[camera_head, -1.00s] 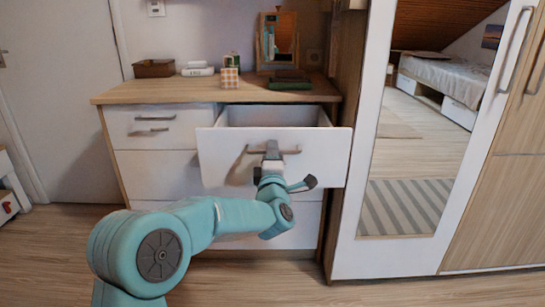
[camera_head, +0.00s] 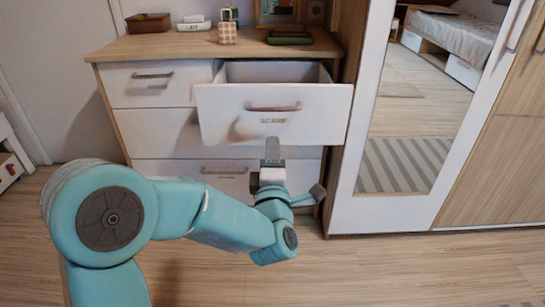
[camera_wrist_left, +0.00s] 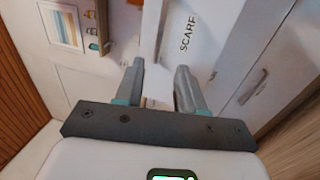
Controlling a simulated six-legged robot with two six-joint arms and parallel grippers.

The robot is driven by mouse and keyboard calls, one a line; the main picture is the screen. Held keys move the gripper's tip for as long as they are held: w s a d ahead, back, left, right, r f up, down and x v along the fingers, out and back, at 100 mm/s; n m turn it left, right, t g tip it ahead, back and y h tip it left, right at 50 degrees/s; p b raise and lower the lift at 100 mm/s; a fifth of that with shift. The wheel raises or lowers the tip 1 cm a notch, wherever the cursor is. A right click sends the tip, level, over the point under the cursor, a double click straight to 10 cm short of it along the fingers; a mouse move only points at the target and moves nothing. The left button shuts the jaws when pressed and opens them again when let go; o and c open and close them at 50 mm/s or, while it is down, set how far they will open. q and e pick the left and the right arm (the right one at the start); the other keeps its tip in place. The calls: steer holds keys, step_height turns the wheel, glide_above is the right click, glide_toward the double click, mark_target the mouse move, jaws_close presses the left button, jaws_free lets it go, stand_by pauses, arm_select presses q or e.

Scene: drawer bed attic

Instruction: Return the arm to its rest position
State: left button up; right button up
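My left arm comes in from the left in the head view. Its left gripper (camera_head: 272,150) points at the dresser, below the handle (camera_head: 273,107) of the pulled-out top right drawer (camera_head: 315,113), and looks clear of that handle. In the wrist view the two fingers of the left gripper (camera_wrist_left: 160,70) are apart with nothing held between them. The white drawer front with the word SCARF (camera_wrist_left: 187,35) shows just beyond the fingers. My right gripper is in neither view.
The wooden dresser (camera_head: 118,47) carries a brown basket (camera_head: 148,22), a checkered box (camera_head: 227,33) and dark books (camera_head: 290,38). A mirrored wardrobe (camera_head: 352,205) stands close on the right. The floor (camera_head: 400,270) in front is clear.

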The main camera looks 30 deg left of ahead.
arm_select(q)
steer(key=shift+v, duration=0.9)
